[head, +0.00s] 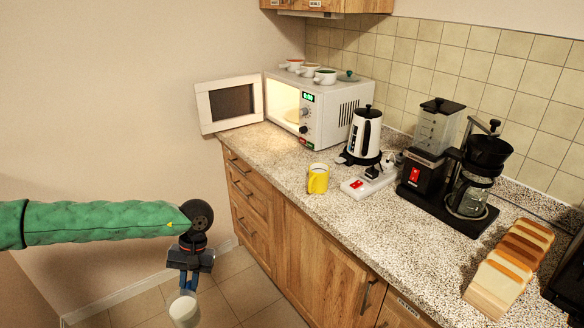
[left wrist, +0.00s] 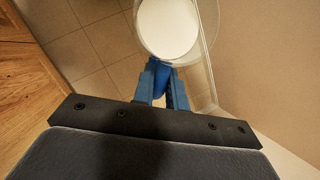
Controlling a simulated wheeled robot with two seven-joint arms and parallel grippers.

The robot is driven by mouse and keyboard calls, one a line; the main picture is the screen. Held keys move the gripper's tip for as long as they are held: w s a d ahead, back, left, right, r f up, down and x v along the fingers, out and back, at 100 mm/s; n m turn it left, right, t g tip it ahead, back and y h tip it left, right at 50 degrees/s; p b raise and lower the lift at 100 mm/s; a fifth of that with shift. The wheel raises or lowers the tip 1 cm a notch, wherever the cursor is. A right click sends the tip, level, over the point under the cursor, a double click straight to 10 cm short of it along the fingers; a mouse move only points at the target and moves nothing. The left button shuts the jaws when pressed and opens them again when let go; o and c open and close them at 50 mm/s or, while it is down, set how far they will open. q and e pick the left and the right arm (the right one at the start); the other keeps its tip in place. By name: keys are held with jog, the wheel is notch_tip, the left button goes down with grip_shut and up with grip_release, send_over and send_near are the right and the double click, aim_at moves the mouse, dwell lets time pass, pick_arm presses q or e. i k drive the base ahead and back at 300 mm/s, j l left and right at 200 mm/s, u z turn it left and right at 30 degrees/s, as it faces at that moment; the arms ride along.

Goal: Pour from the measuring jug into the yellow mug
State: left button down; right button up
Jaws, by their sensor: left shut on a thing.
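The yellow mug (head: 318,179) stands upright on the speckled counter, in front of the microwave and left of the power strip. My left gripper (head: 187,284) hangs over the floor, left of the counter front and well apart from the mug. It is shut on the measuring jug (head: 184,310), a clear vessel with white contents. In the left wrist view the fingers (left wrist: 163,88) close on the jug's blue handle, and the jug (left wrist: 170,28) shows at the top with a white round surface inside. My right gripper is not in view.
The microwave (head: 325,108) has its door (head: 229,103) open to the left, with bowls on top. A kettle (head: 363,136), power strip (head: 367,181), coffee maker (head: 471,175) and sliced bread (head: 510,268) stand along the counter. The counter (head: 345,225) is clear in front of the mug.

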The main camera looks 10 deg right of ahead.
aim_at(316, 182)
jog(key=i+j+z, duration=0.1)
jog(key=j, duration=1.25)
jog(key=z, duration=1.75)
jog(key=j, duration=0.05)
